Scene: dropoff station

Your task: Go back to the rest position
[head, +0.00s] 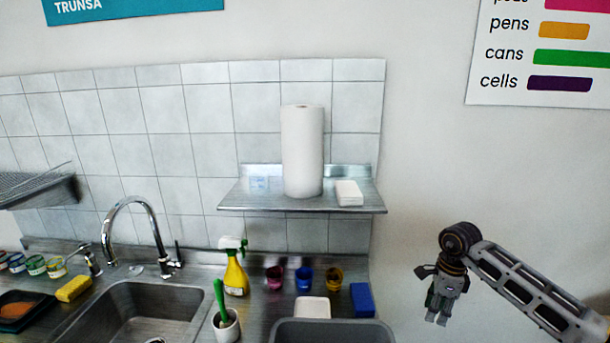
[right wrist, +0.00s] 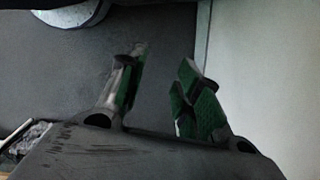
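My right gripper (head: 437,314) is raised at the right of the head view, in front of the bare wall and to the right of the sink counter. Its fingers point down. In the right wrist view its two fingers (right wrist: 158,92), with green pads, stand apart with nothing between them, so it is open and empty. Dark floor shows beyond the fingertips. My left gripper is not in the head view.
The steel counter holds a sink (head: 140,312), a yellow spray bottle (head: 235,277), several small cups, a blue block (head: 362,300) and a grey bin (head: 330,331). A shelf (head: 240,200) above carries a paper roll (head: 302,150). The wall area around my right gripper is clear.

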